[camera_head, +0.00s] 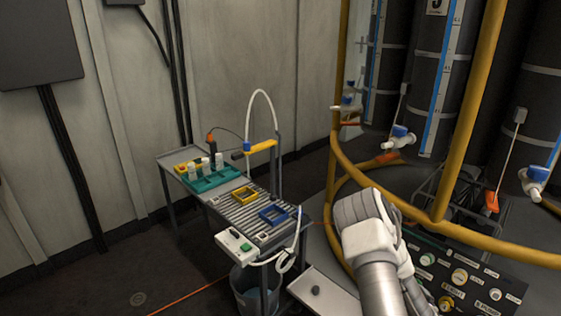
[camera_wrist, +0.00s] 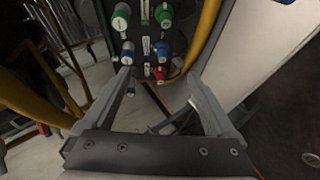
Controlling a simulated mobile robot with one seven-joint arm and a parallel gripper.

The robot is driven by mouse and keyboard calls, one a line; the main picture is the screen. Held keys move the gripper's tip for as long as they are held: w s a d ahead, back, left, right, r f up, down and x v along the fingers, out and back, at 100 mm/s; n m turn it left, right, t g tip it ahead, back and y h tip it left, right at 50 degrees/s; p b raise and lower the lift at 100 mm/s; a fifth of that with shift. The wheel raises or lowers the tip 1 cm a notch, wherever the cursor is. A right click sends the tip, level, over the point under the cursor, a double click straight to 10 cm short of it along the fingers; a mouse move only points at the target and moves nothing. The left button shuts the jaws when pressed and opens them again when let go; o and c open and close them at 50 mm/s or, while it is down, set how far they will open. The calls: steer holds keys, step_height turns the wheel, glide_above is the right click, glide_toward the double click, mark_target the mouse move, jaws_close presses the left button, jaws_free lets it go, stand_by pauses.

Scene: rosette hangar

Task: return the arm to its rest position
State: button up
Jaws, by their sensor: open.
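My gripper (camera_wrist: 160,80) shows in the wrist view with its two grey fingers spread wide apart. Nothing is between them. Beyond the fingertips is a dark panel (camera_wrist: 144,46) with green, blue and red knobs. In the head view my white and grey arm rises from the lower right, in front of the yellow rails. The gripper's fingers cannot be made out there.
A grey bench (camera_head: 175,160) at the left holds a teal rack (camera_head: 205,183) with white-capped bottles, a yellow frame (camera_head: 240,205) and a blue frame (camera_head: 273,217). A bucket (camera_head: 247,292) stands below. Yellow rails (camera_head: 350,170) surround dark tanks (camera_head: 437,75). Floor at lower left is mostly clear.

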steer(key=a+r+m+g, duration=0.1)
steer(key=a+r+m, duration=0.25)
steer(key=r, duration=0.35)
steer(key=a+r+m+g+y, duration=0.15)
steer(key=a+r, duration=0.25)
steer(key=r, duration=0.4)
steer(key=a+r+m+h, duration=0.1)
steer(key=a+r+m, duration=0.3)
steer(key=r, duration=0.3)
steer(key=s+a+r+m+g+y, duration=0.1)
steer(key=s+a+r+y, duration=0.1)
steer(key=s+a+r, duration=0.75)
steer(key=s+a+r+g+y, duration=0.15)
steer(key=s+a+r, duration=0.4)
steer(key=s, duration=0.75)
step_height(320, 180, up, 15)
steer(key=p, duration=1.5)
steer(key=shift+r, duration=0.2)
steer(key=shift+d, duration=0.1)
